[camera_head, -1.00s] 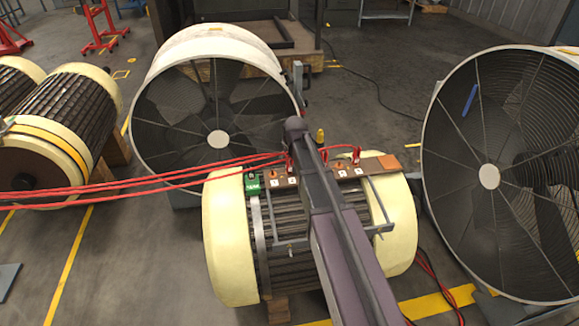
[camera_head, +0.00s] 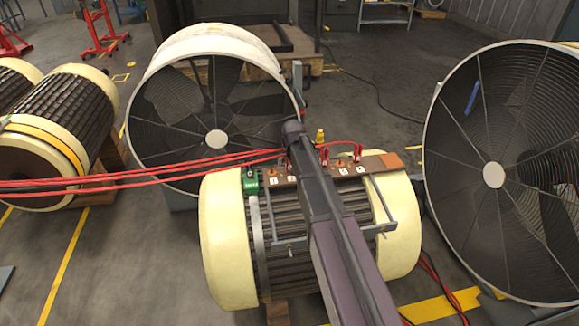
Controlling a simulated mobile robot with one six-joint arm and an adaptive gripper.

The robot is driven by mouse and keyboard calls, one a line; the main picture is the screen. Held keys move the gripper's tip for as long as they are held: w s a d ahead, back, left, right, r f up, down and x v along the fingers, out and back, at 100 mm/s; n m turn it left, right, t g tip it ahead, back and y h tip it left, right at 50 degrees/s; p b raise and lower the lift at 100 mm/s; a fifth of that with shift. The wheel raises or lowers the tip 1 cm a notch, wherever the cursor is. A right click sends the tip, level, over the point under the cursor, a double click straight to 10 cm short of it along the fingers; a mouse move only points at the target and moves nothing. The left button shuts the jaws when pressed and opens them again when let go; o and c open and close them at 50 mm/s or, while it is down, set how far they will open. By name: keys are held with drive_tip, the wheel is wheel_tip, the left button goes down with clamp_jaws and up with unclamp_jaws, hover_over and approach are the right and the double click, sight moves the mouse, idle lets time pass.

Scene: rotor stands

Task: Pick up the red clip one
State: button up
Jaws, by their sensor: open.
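A red clip (camera_head: 358,152) stands upright on the right part of the brown terminal board (camera_head: 378,164), on top of the cream-ended rotor (camera_head: 228,235). A second red clip (camera_head: 324,155) stands left of it, just right of my arm. More red shows at the arm's left edge, partly covered by the arm. Red cables (camera_head: 150,177) run from the left to the board. My arm reaches up from the bottom over the rotor, its far joint by the board's back edge. My gripper's fingers are hidden behind the arm.
Numbered white labels, orange knobs and a green block (camera_head: 250,182) sit along the board. A yellow piece (camera_head: 320,136) stands behind it. Large caged fans stand behind left (camera_head: 216,139) and at right (camera_head: 493,174). Another rotor (camera_head: 66,112) lies at far left.

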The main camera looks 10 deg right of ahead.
idle(0.6)
clamp_jaws()
